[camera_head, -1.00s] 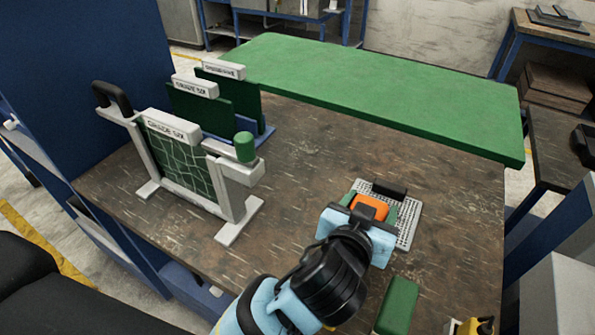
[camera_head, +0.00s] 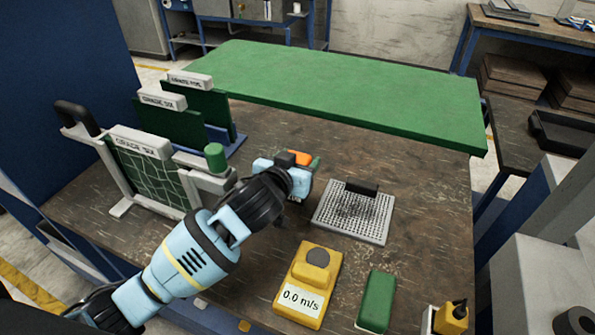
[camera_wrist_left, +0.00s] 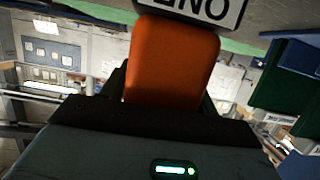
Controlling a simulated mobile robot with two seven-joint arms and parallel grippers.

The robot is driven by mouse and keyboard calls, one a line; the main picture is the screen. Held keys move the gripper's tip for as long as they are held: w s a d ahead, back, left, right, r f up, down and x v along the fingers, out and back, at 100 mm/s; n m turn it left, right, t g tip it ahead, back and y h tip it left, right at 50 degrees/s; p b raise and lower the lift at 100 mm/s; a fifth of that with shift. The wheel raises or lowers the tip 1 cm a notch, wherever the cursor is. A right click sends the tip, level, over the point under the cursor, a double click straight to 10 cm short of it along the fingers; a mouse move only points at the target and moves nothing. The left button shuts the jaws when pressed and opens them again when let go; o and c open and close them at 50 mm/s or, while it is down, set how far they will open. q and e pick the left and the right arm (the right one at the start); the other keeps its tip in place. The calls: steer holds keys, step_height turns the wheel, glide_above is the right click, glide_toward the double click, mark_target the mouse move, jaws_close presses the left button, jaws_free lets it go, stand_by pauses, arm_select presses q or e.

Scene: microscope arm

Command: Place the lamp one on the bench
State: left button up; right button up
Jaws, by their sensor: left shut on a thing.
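My left gripper (camera_head: 285,165) is shut on lamp one (camera_head: 301,157), an orange block with a bit of green beside it, and it is held over the middle of the bench (camera_head: 418,222). In the left wrist view the orange body of lamp one (camera_wrist_left: 173,60) stands between the fingers, with a white label on it reading "ONE" upside down. The bench has a worn brown top. My gripper and wrist hide part of the lamp in the head view, and I cannot tell its exact height above the bench. My right gripper is not in view.
A grey perforated pad (camera_head: 350,222) with a black bar lies right of my gripper. A yellow "0.0 m/s" meter (camera_head: 308,283) and a green block (camera_head: 376,300) lie in front. Framed screens (camera_head: 150,165) stand at left. A raised green panel (camera_head: 340,92) spans the back.

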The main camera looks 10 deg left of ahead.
arm_select(q)
steer(key=shift+f, duration=1.7)
steer(key=shift+f, duration=0.2)
steer(key=o, duration=1.1)
steer(key=shift+o, duration=0.2)
steer(key=shift+r, duration=0.1)
steer(key=shift+s+r, duration=0.1)
steer(key=shift+s, duration=0.05)
steer(key=v, duration=1.1)
steer(key=shift+s+r, duration=0.15)
steer(key=shift+s, duration=0.25)
